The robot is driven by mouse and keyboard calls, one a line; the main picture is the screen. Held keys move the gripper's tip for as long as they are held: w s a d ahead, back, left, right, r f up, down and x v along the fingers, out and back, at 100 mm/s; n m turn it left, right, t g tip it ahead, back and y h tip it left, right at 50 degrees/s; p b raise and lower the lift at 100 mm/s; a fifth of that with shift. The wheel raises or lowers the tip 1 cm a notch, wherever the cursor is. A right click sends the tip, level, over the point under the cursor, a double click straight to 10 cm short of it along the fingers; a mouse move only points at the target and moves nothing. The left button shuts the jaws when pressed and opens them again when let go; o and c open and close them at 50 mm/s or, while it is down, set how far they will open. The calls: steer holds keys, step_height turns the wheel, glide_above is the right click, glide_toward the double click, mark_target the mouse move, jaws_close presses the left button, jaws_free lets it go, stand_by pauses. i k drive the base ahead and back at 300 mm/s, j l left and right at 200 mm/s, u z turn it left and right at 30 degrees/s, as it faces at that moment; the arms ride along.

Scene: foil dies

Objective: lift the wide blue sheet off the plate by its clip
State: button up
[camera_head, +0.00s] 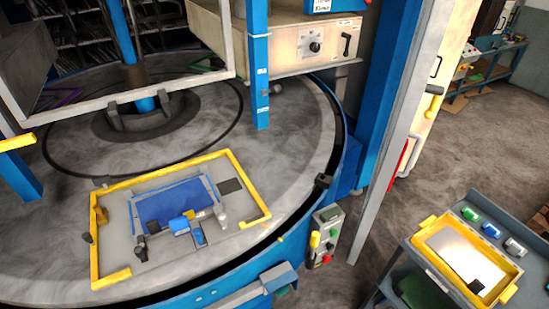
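The wide blue sheet (172,203) lies flat on a grey plate (117,215) inside a yellow frame (240,172), on the large round table. Along its near edge is a small blue block (180,226) with a yellow piece beside it; I cannot tell for sure which part is the clip. A second blue block (198,237), a dark knob (141,250) and a pale post (221,218) stand close to that edge. A dark square (230,186) lies right of the sheet. My gripper is not in view.
A blue upright (258,65) and a cream control box (300,45) stand behind the plate. A control panel (326,235) is at the table's right rim. A yellow-edged tray (427,219) sits on a cart at right. The grey table right of the frame is clear.

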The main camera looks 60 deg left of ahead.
mark_target(154, 212)
steer(key=u, duration=3)
